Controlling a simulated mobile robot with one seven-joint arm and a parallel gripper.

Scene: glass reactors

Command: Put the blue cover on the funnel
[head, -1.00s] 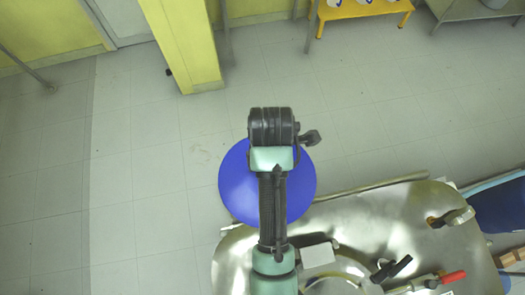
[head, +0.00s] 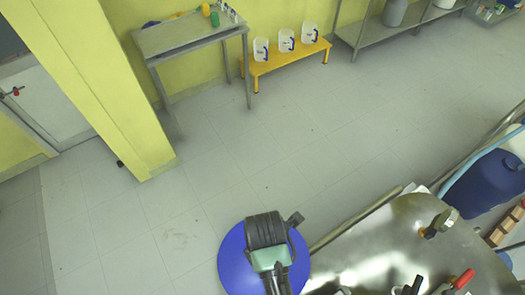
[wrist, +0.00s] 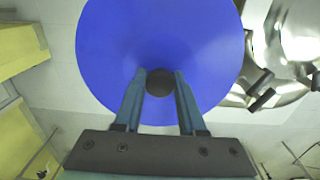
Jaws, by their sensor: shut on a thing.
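The blue cover (head: 234,267) is a wide round disc. It hangs below my arm in the head view, at the bottom centre, over the floor and left of the metal top. In the wrist view the cover (wrist: 110,45) fills the upper middle. My gripper (wrist: 160,76) is shut on the dark round knob (wrist: 160,88) at the cover's middle. In the head view my arm hides the fingers and part of the cover. I cannot make out the funnel for certain in either current view.
A shiny metal top (head: 385,245) with handles lies at lower right, close to the cover. A blue drum (head: 492,185) stands at the right. A yellow bench (head: 285,60) with jugs and a grey table (head: 185,35) stand at the back. The middle floor is clear.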

